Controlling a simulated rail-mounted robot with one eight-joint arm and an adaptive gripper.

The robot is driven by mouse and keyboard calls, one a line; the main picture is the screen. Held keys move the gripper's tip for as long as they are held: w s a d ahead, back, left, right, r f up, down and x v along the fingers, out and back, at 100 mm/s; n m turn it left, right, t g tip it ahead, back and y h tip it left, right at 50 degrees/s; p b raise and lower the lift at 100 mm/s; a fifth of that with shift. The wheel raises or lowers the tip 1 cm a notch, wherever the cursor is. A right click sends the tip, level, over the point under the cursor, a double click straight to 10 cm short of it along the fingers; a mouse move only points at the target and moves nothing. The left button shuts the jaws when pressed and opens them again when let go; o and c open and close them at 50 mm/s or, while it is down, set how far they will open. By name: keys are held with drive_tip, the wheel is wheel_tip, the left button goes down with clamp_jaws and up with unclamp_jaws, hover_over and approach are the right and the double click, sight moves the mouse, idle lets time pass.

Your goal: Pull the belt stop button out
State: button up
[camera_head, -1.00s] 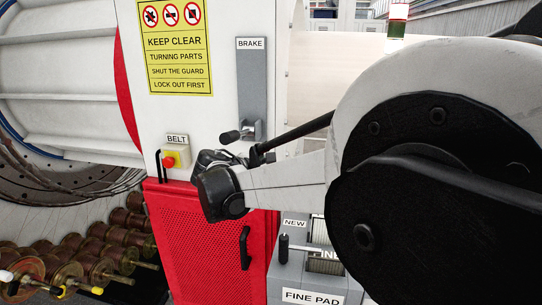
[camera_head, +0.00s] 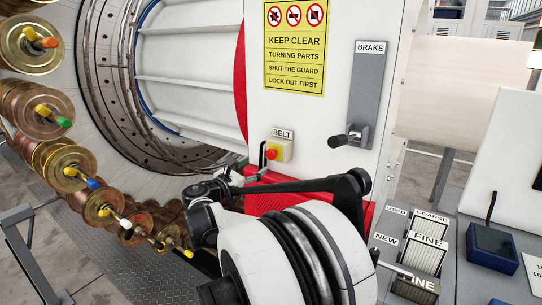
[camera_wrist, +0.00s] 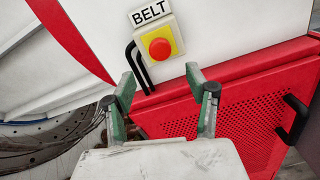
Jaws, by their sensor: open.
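The belt stop button (camera_head: 271,154) is a red knob on a yellow box (camera_wrist: 178,26) under a BELT label, on the white machine panel. In the wrist view the red button (camera_wrist: 159,48) faces me. My gripper (camera_wrist: 160,76) is open and empty, its green-sided fingers spread wide below the button and apart from it. In the head view my gripper (camera_head: 229,178) is small and partly hidden by my arm, lower left of the button. Whether the button is pressed in or out cannot be told.
Black bent bars (camera_wrist: 138,68) stand beside the button box. A red perforated guard with a black handle (camera_wrist: 293,118) lies below right. Several spools (camera_head: 82,178) hang on the left wheel.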

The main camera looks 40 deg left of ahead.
sight(269, 156)
drive_tip(key=w, duration=0.7)
drive_tip(key=w+a+p, duration=0.1)
drive_tip(key=w, duration=0.2)
drive_tip(key=shift+w, duration=0.35)
clamp_jaws()
